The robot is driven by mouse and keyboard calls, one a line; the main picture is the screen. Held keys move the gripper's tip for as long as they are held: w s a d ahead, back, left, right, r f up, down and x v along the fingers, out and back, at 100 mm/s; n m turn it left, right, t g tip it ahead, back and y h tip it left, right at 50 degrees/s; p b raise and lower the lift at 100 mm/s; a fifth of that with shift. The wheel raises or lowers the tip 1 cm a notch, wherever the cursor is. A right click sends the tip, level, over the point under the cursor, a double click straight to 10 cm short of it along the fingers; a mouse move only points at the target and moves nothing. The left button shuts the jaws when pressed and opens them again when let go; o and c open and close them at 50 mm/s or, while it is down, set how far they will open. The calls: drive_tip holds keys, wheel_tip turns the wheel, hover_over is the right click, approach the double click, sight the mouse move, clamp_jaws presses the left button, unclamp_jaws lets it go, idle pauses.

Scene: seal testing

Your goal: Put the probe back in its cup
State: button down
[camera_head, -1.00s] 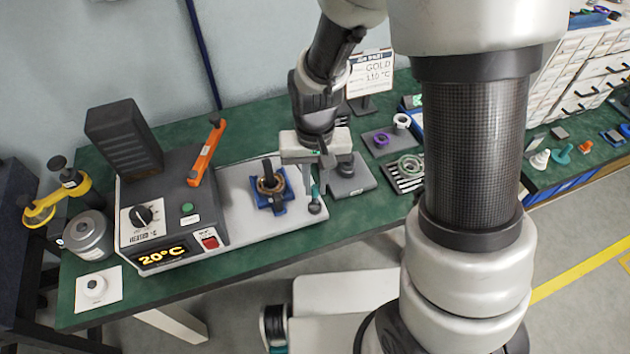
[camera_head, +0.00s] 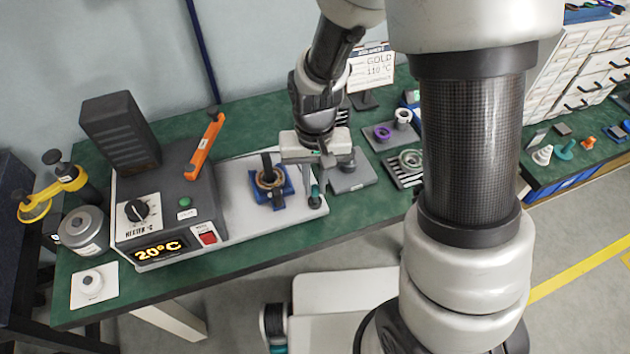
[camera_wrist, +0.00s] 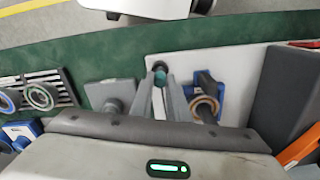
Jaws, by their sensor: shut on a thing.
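My gripper (camera_head: 314,176) points down over the front right part of the pale plate (camera_head: 238,218). Its fingers are shut on the probe, a slim piece with a teal part (camera_head: 315,192). In the wrist view the probe (camera_wrist: 159,79) shows between the fingertips (camera_wrist: 162,92), with a dark rounded end beyond them. A small dark round piece (camera_head: 314,202) sits at the probe's lower end near the plate's corner. I cannot tell whether it is the cup or part of the probe. The fingers hide most of the probe.
A blue fixture with a bronze ring (camera_head: 270,178) stands left of my gripper. A grey block with a dark knob (camera_head: 350,178) is close on the right. The heater box (camera_head: 165,215) with an orange lever (camera_head: 204,146) is further left. A sign (camera_head: 370,70) stands behind.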

drive_tip(key=shift+f, duration=0.45)
drive_tip(key=c, duration=1.6)
unclamp_jaws()
drive_tip(key=shift+r, duration=0.1)
drive_tip(key=shift+r+p, duration=2.85)
drive_tip(key=shift+r, duration=1.1)
